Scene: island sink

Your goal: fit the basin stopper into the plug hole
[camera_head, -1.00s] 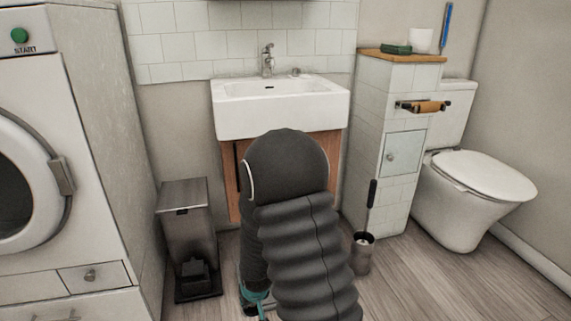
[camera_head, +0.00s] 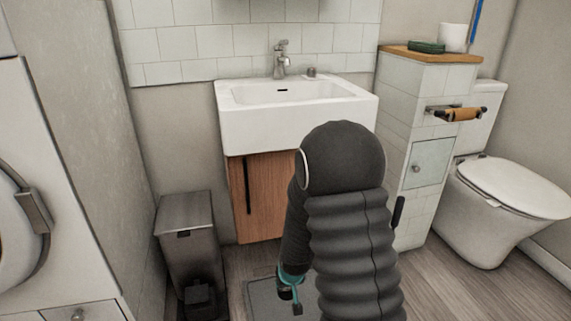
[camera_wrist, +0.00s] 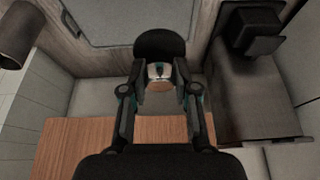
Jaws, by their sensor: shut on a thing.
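The white basin (camera_head: 300,128) is on the wall above a wooden cabinet, with a chrome tap (camera_head: 280,60) behind it. The plug hole is hidden in the bowl from this angle. My gripper (camera_head: 290,285) hangs low in front of the cabinet, well below the basin rim, and is partly hidden by my arm. In the wrist view my gripper (camera_wrist: 161,76) points down, its fingers closed on a small silvery piece, which looks like the basin stopper (camera_wrist: 158,71). Its far side is hidden by a black part.
A small metallic item (camera_head: 311,72) stands on the basin's back ledge. A steel pedal bin (camera_head: 187,240) stands left of the cabinet (camera_head: 270,195). The tiled half wall (camera_head: 400,115) and toilet (camera_head: 510,195) are at the right. A grey mat (camera_head: 262,300) lies below my gripper.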

